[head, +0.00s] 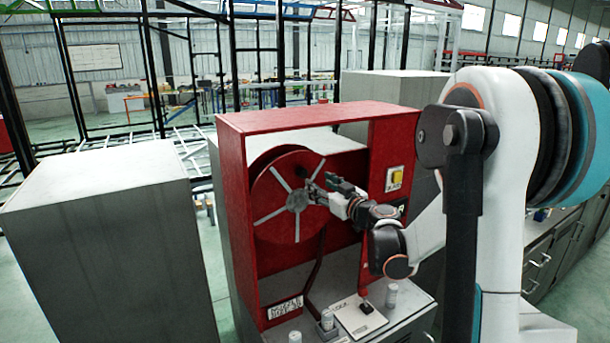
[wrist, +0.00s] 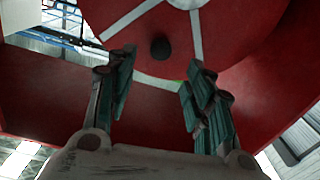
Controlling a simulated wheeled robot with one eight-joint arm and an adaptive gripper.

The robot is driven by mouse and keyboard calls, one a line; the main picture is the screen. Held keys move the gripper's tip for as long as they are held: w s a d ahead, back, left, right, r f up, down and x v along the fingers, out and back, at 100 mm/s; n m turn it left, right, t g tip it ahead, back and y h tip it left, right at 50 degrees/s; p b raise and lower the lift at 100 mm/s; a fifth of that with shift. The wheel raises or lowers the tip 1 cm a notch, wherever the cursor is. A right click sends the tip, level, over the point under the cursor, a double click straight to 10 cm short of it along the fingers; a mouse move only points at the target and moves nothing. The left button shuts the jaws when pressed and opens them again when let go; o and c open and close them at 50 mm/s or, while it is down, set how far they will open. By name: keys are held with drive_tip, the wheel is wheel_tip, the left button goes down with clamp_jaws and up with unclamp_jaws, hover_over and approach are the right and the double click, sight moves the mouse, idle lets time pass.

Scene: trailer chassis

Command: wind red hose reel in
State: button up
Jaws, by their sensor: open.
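The red hose reel (head: 275,206) is a round red disc with pale spokes and a grey hub, mounted upright in a red open-fronted housing (head: 290,116). In the wrist view the reel's red face (wrist: 225,30) fills the top. A dark round knob (wrist: 160,48) stands out from it. My gripper (wrist: 160,62) is open and empty, with the knob showing between its fingertips; I cannot tell whether it reaches around the knob. In the head view my gripper (head: 318,188) is at the reel's right side and hides part of it. A dark hose (head: 316,268) hangs below the reel.
A yellow button (head: 397,175) sits on the housing's right panel. A plate with a small dark lever (head: 365,307) and grey knobs lies on the counter in front. Grey cabinets (head: 110,240) stand at left and behind. My arm fills the right side.

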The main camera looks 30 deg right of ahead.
sight(304, 174)
drive_tip(key=w, duration=0.9)
drive_tip(key=shift+a+p, duration=0.35)
drive_tip(key=shift+p, duration=0.05)
drive_tip(key=shift+c, duration=0.3)
drive_tip(key=shift+s, duration=0.1)
clamp_jaws()
